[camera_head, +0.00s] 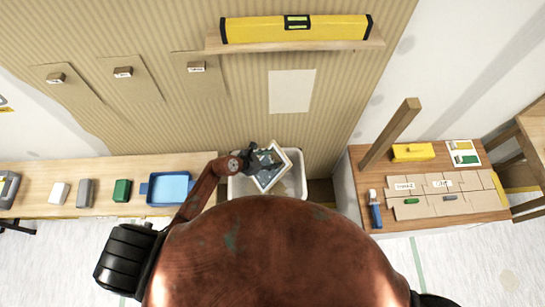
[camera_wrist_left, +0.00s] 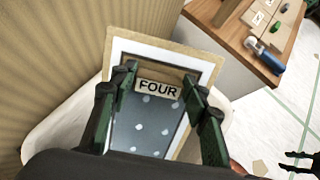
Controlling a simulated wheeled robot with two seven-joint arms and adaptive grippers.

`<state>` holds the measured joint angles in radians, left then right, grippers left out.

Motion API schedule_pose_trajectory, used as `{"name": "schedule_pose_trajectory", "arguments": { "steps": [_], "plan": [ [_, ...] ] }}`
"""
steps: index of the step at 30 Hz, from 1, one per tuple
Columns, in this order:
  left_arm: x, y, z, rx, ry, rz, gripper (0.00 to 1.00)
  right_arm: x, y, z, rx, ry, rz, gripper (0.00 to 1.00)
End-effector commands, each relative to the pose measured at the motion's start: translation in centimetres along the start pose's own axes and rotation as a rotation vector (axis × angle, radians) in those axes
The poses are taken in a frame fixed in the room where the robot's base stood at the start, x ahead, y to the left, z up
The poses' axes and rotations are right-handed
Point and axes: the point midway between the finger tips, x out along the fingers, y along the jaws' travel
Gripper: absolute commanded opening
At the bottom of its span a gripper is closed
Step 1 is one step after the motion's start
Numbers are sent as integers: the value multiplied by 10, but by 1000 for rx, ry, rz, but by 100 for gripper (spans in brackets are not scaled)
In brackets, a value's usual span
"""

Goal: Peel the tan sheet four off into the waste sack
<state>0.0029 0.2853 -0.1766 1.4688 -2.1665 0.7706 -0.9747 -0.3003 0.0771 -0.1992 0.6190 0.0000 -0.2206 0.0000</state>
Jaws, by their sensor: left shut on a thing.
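Tan sheet four (camera_head: 271,181) is tan-edged with a white band and a blue-grey spotted middle. It also shows in the left wrist view (camera_wrist_left: 194,60), with a tag (camera_wrist_left: 158,89) reading FOUR. My left gripper (camera_head: 259,159) is shut on this sheet at its tag, with one finger on each side. The sheet is tilted over the open white waste sack (camera_head: 301,166), off the wall. The sack's pale rim shows around it in the wrist view (camera_wrist_left: 55,130). My right gripper (camera_wrist_left: 292,161) shows small and dark at the right edge of the wrist view, its fingers apart.
Three tan sheets with tags hang on the ribbed wall (camera_head: 235,105), beside a pale bare patch (camera_head: 291,91). A shelf above holds a yellow level (camera_head: 296,29). Left bench holds a blue tray (camera_head: 170,188); right table (camera_head: 480,210) holds tools and an upright wooden post (camera_head: 390,133).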

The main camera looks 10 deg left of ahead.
Motion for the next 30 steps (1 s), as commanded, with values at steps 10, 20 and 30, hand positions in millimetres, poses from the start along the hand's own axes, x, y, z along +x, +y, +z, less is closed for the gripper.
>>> {"name": "schedule_pose_trajectory", "arguments": {
  "steps": [10,20,30],
  "plan": [
    [27,0,-32,-1,1,0,18,33,-2,5,-1,-4,-1,40],
    [34,0,-40,-1,-1,0,18,42,-1,9,-2,-9,0,40],
    [34,0,-40,-1,-1,0,48,41,3,11,-4,-12,3,40]
  ]
}}
